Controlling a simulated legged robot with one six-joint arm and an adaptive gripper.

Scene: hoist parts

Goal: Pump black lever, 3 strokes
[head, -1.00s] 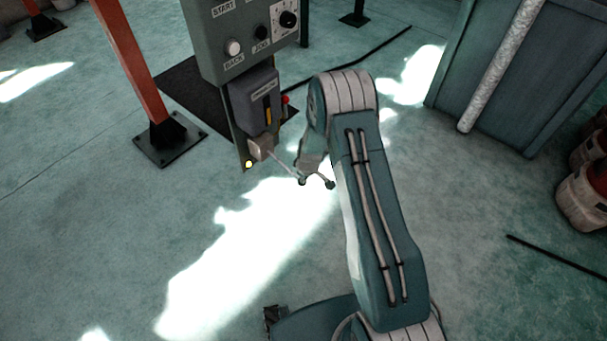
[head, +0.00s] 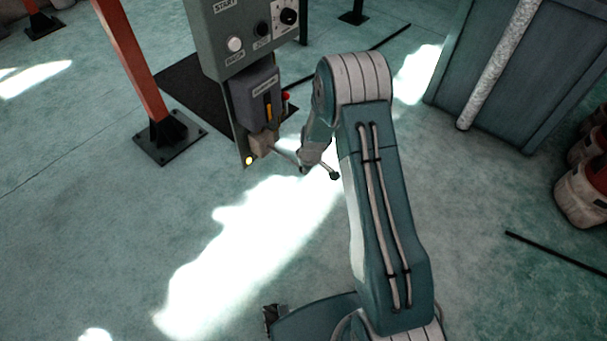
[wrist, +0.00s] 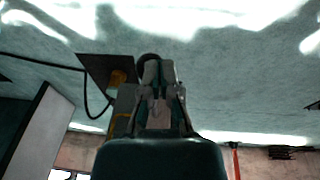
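The black lever (head: 284,154) shows in the head view as a thin rod. It runs from a small block low on the pump unit (head: 262,143) toward my gripper. My gripper (head: 317,170) is at the lever's outer end, partly hidden by my own arm. In the wrist view, my gripper's fingers (wrist: 159,73) are close together. A dark round end (wrist: 147,58), seemingly the lever's, shows just behind their tips. The fingers appear shut on the lever, though the contact itself is hidden.
A grey control box (head: 235,30) with buttons and a dial is above the pump unit. An orange post (head: 140,62) stands to its left. A teal cabinet (head: 540,80) and red-and-white containers (head: 582,195) are at the right. The floor in front is clear.

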